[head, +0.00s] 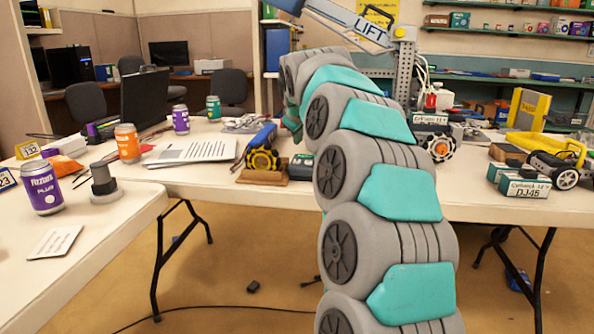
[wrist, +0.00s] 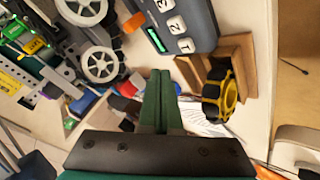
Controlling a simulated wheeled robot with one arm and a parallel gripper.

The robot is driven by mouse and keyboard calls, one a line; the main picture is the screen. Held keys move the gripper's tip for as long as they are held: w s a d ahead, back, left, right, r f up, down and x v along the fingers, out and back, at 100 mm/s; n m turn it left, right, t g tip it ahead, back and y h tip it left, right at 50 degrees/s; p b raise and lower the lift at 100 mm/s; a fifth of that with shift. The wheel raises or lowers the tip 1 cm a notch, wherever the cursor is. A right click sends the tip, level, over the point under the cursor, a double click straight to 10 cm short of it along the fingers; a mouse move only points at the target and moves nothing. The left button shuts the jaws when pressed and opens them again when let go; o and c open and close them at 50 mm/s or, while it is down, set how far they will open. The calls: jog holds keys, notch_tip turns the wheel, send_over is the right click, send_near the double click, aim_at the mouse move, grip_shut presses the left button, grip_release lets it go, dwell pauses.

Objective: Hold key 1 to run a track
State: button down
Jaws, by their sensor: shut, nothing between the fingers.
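A dark grey keypad (wrist: 200,18) with white keys marked 1, 2 and 3 lies at the top of the wrist view. Key 1 (wrist: 186,45) is the white key nearest my gripper. A lit green strip (wrist: 156,40) runs beside the keys. My gripper (wrist: 160,73) is shut and empty, its green fingertips below and left of key 1 in the picture, apart from it. In the head view a dark box (head: 302,167), seemingly the keypad, is partly hidden behind my arm. My fingertips cannot be made out there.
A wooden stand (wrist: 238,55) with a yellow-and-black wheel (wrist: 218,93) sits close beside the keypad. A wheeled robot model (wrist: 85,30) stands on the other side. In the head view, cans, papers and a laptop (head: 145,98) occupy the left tables.

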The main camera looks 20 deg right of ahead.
aim_at(298, 165)
jog(key=shift+f+b, duration=0.5)
jog(key=shift+f, duration=1.05)
dwell(0.8)
jog(key=shift+f, duration=0.4)
jog(key=shift+f, duration=0.45)
dwell(1.9)
jog(key=shift+r, duration=0.1)
dwell(1.1)
jog(key=shift+r+p, duration=0.4)
jog(key=shift+r, duration=0.35)
jog(key=shift+r+p, duration=1.75)
jog(key=shift+r, duration=0.75)
